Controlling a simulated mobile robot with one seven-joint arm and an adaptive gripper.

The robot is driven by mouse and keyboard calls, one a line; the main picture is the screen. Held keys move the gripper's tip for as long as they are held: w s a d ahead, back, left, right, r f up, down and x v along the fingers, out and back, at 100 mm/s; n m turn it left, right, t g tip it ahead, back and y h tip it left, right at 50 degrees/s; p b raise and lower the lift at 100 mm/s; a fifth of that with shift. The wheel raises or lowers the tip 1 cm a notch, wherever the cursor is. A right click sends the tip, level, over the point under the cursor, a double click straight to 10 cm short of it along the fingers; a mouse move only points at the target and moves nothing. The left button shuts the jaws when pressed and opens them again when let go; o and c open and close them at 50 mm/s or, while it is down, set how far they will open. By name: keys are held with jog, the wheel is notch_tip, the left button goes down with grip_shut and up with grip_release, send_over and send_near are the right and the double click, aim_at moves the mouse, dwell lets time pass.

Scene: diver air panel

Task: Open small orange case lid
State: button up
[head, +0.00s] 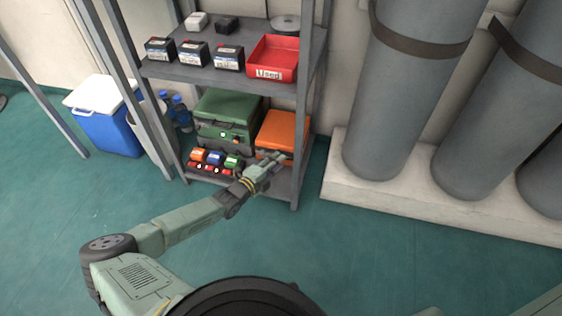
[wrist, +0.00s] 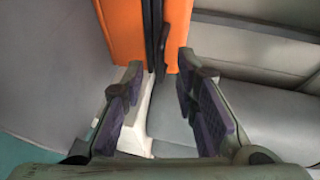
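The small orange case (head: 284,127) stands on the lower shelf at its right end, and its lid looks shut. In the wrist view the orange case (wrist: 120,28) fills the top middle, with a dark seam and a small dark latch-like part (wrist: 163,45) between two orange areas. My gripper (head: 272,163) is at the front of the case, low down. In the wrist view my gripper (wrist: 160,66) is open, its two fingers apart on either side of the seam, with nothing held between them. Whether a fingertip touches the case I cannot tell.
A green case (head: 228,112) stands left of the orange one. Small coloured items (head: 215,160) lie in front of it. Above is a shelf with a red bin (head: 273,60) and boxes. A grey shelf post (head: 301,150) stands close right of my gripper. The floor in front is clear.

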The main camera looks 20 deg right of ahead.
jog(key=shift+x, duration=1.35)
jog(key=shift+c, duration=0.3)
grip_shut()
